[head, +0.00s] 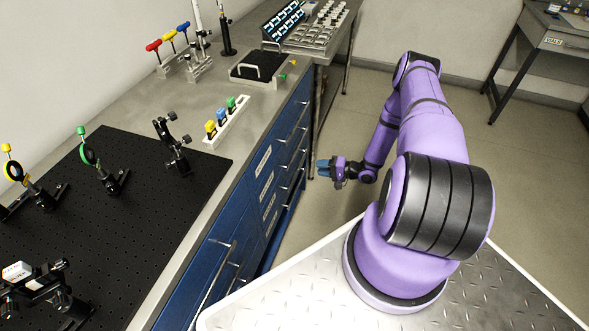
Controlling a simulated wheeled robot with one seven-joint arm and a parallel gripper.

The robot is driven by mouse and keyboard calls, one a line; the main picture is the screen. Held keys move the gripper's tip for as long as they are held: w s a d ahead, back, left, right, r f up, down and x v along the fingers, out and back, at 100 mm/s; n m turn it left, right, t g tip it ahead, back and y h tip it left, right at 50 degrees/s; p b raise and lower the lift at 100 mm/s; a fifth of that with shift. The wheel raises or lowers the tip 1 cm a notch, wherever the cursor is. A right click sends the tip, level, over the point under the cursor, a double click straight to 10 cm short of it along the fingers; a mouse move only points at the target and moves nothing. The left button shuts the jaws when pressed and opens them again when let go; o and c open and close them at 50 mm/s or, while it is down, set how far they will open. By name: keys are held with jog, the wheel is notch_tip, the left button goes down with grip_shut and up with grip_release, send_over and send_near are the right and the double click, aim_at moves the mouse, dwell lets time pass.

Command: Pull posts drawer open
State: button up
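The bench has a blue drawer cabinet (250,178) under its worktop, with several drawer fronts stacked. Each front has a white label (263,160) and a metal bar handle (299,133). The label text is too small to read, so I cannot tell which one is the posts drawer. My gripper (322,168) is in front of the cabinet, pointing left toward the handles. It seems apart from them, but the gap is hard to judge. Its fingers are too small to show whether they are open or shut.
A black breadboard (120,215) with optic mounts covers the near worktop. A white holder (226,124) with coloured blocks sits near the bench edge. Hex drivers (168,40) and a black tray (258,66) stand farther back. Open floor (345,115) lies right of the cabinet.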

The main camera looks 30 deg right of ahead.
aim_at(298, 168)
jog(key=x, duration=0.3)
jog(key=f+x, duration=0.1)
jog(key=x, duration=0.7)
jog(key=shift+s+f, duration=0.3)
jog(key=shift+c, duration=0.4)
grip_shut()
